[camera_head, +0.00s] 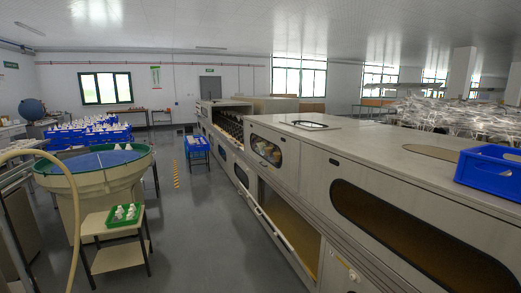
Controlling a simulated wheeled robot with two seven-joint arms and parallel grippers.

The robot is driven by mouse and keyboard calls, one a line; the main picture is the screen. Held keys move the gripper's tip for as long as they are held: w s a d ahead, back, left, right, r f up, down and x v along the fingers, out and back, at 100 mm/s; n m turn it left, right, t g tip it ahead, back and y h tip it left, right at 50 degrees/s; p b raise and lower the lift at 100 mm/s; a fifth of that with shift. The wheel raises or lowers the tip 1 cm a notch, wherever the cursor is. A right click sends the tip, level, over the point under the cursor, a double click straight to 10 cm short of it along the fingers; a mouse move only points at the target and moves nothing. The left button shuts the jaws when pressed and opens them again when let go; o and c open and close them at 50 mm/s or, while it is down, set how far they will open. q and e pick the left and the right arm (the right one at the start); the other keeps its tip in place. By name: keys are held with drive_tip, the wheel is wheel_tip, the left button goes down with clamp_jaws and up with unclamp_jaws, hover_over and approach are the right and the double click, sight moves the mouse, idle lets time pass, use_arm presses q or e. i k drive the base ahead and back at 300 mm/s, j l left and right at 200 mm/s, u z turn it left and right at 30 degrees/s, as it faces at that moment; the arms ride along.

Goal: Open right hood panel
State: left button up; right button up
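A long beige machine (315,190) runs from the middle distance to the right foreground. Its near upper side has a hood panel (318,215) with a long dark rounded window (410,238); this panel looks shut. Farther along is another upper panel (286,172) with a smaller rounded window (266,150), pale items showing behind it. At the far end an upper section (226,122) stands open, with rows of dark parts inside. I cannot tell which panel the task calls the right one. Neither of my grippers is in view.
A blue crate (488,172) sits on the machine's top at right. A round feeder bowl (98,171) and a small stand (117,258) with a green tray (125,223) are at left. The grey floor aisle (205,225) between is clear; a blue-crate cart (197,144) stands farther back.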

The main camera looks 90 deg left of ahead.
sight(289, 147)
drive_tip(key=u, duration=2.75)
drive_tip(key=i+j+z, duration=0.1)
drive_tip(key=i+z, duration=0.3)
drive_tip(key=i+j+z, duration=0.2)
drive_tip(key=z, duration=0.2)
drive_tip(key=i+j+z, duration=0.3)
drive_tip(key=z, duration=0.15)
